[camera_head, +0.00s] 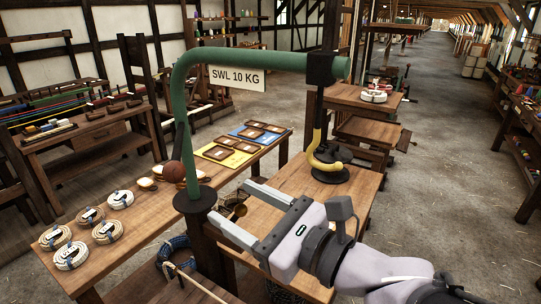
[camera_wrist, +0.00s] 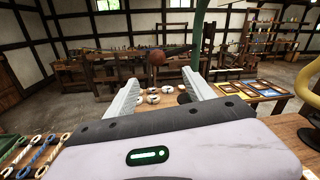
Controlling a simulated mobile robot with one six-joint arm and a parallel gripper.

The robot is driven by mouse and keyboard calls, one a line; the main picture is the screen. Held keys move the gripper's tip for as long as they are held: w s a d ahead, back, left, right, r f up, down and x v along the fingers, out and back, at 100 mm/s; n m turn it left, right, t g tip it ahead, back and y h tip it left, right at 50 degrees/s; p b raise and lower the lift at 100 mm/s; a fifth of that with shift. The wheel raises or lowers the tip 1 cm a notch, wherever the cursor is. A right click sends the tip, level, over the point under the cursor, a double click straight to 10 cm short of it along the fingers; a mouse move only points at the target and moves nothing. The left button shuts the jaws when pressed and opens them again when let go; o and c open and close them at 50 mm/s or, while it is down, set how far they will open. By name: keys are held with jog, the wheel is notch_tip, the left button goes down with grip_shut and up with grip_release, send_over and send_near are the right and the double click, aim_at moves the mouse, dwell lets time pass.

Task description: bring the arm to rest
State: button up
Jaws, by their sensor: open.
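My gripper (camera_head: 230,201) is in the middle of the head view, at the end of my pale arm coming from the lower right. Its two grey fingers are spread wide and nothing is held between them. They are beside the dark foot of a green bent post. In the wrist view my gripper (camera_wrist: 160,78) shows its fingers at both sides, pointing forward. Rope coils on a table beyond show through the gap, apart from the fingers.
The green post (camera_head: 181,110) carries an "SWL 10 KG" sign (camera_head: 237,77). Open floor (camera_head: 455,170) lies right.

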jog(key=s+f+n+g+h, duration=0.2)
jog(key=s+f+n+g, duration=0.2)
jog(key=s+f+n, duration=0.25)
jog(key=s+d+f+n+g+h+b, duration=0.2)
jog(key=s+d+f+n+h, duration=0.4)
jog(key=d+f+n, duration=0.15)
jog(key=d+f+n+t+h, duration=0.1)
jog(key=d+n+h, duration=0.3)
jog(key=d, duration=0.5)
jog(key=shift+w+d+h, duration=0.15)
jog(key=shift+w+h, duration=0.05)
jog(key=shift+h, duration=0.2)
